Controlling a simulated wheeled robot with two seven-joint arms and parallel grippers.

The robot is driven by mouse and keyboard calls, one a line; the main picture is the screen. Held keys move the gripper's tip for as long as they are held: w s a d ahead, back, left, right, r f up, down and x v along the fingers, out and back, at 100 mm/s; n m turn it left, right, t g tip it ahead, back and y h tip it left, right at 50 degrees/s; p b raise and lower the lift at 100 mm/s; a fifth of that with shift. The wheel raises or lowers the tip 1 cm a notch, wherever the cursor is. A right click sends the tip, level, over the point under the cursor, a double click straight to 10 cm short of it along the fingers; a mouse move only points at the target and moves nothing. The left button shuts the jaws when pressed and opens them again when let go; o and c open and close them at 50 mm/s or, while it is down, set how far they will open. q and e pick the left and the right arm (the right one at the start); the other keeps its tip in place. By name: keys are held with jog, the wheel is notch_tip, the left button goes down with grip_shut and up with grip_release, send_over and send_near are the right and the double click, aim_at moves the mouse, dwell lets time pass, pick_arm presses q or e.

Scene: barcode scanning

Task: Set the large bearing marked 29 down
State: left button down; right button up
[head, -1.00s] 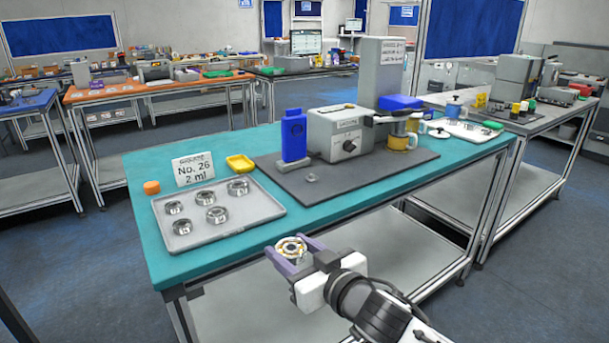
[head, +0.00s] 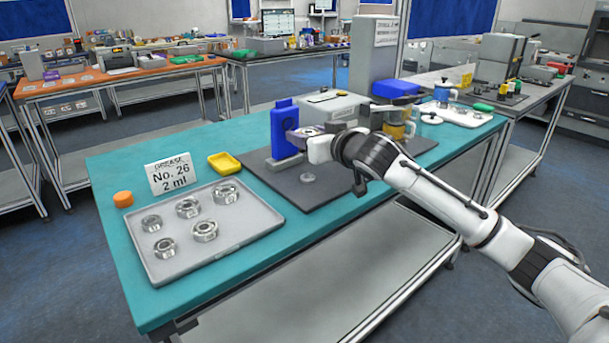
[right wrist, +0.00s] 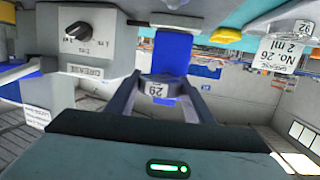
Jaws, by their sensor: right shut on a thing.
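The large bearing marked 29 (right wrist: 158,89) is a metal ring with a label, clasped between the two fingers of my right gripper (right wrist: 157,95) in the right wrist view. In the head view, my right gripper (head: 300,138) is above the dark mat (head: 345,182), close to the blue upright device (head: 284,125). The bearing is mostly hidden there by the fingers. Whether it touches the blue device I cannot tell. My left gripper is out of view.
A grey tray (head: 218,252) with several bearings lies at the left of the teal table (head: 110,205). The grease machine (head: 325,105) is behind my gripper. A small round piece (head: 308,178) lies on the mat. A yellow dish (head: 224,162) and sign (head: 170,174) stand behind the tray.

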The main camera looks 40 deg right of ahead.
aim_at(308, 173)
jog(key=shift+f+b, duration=0.3)
jog(key=shift+f, duration=4.45)
jog(key=shift+f, duration=0.1)
jog(key=o, duration=1.3)
jog(key=shift+f, duration=0.1)
jog(key=shift+o, duration=0.2)
